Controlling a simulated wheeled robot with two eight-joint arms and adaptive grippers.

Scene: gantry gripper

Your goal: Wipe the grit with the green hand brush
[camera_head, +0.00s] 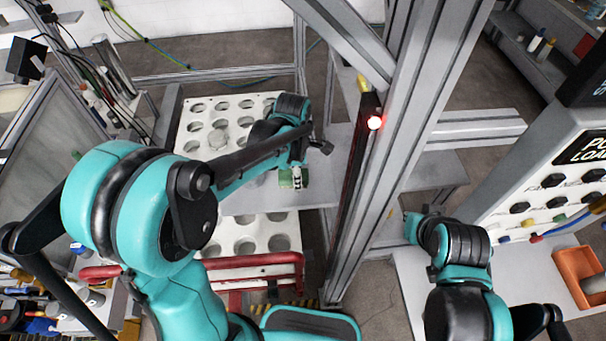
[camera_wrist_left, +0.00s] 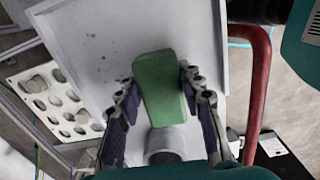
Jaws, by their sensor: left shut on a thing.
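The green hand brush (camera_wrist_left: 158,85) is between the fingers of my left gripper (camera_wrist_left: 163,105), which is shut on it. In the wrist view its green block faces up, with a grey part below it toward my wrist. In the head view the brush (camera_head: 288,179) shows small under my left gripper (camera_head: 297,172), over the grey surface. The grit (camera_wrist_left: 104,70) shows as a few dark specks on the pale grey surface, left of the brush in the wrist view. Whether the brush touches the surface I cannot tell. My right arm is at the lower right of the head view; its fingers are not visible.
A white tray with round holes (camera_head: 188,142) lies left of the grey surface (camera_head: 322,150). A thick aluminium post (camera_head: 400,130) stands right of the left gripper. A red frame (camera_head: 250,262) is below. A control panel (camera_head: 560,180) stands at the right.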

